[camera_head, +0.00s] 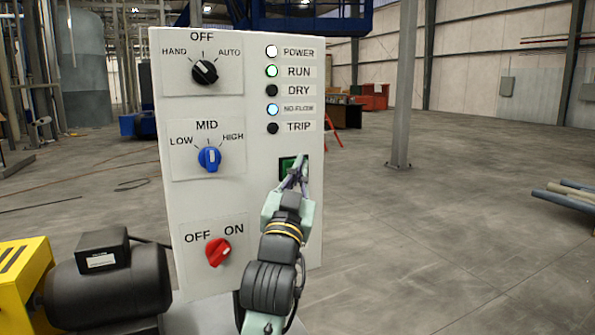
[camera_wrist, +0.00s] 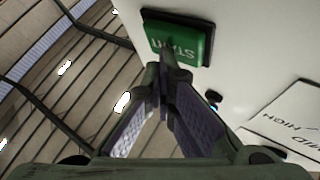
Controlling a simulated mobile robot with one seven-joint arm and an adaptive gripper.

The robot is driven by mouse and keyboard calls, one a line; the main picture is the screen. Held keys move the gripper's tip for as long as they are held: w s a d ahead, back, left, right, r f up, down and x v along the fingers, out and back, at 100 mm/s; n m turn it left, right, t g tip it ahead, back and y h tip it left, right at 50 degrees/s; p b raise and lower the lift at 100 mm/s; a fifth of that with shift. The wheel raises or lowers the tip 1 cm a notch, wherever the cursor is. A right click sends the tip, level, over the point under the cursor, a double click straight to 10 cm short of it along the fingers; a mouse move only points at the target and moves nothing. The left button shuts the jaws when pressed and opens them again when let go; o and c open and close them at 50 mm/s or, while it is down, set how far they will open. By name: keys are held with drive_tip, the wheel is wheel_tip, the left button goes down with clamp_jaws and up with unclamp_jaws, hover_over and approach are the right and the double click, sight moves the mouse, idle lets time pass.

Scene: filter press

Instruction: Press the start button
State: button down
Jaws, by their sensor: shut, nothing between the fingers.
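The green start button (camera_head: 288,166) is a square button on the right side of the white control panel (camera_head: 222,118), below the TRIP light. In the wrist view the start button (camera_wrist: 190,42) shows its green face with white lettering, partly hidden by my fingertips. My gripper (camera_head: 300,168) is shut and empty, with its fingertips in front of the button. In the wrist view my gripper (camera_wrist: 167,62) has its tips together at the lower left part of the button face. I cannot tell whether they touch it.
The panel carries a black HAND/OFF/AUTO knob (camera_head: 205,72), a blue LOW/MID/HIGH knob (camera_head: 209,158) and a red OFF/ON knob (camera_head: 218,252). The POWER, RUN (camera_head: 272,71) and NO FLOW (camera_head: 272,109) lights are lit. A black motor (camera_head: 110,285) stands at lower left.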

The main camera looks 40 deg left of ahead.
idle(0.5)
drive_tip(key=shift+s+d, duration=0.35)
drive_tip(key=shift+d, duration=0.5)
drive_tip(key=shift+s+d, duration=0.3)
drive_tip(key=shift+d, duration=0.5)
drive_tip(key=shift+s+d, duration=0.35)
drive_tip(key=shift+d, duration=0.4)
drive_tip(key=shift+s+d, duration=0.3)
drive_tip(key=shift+d, duration=0.5)
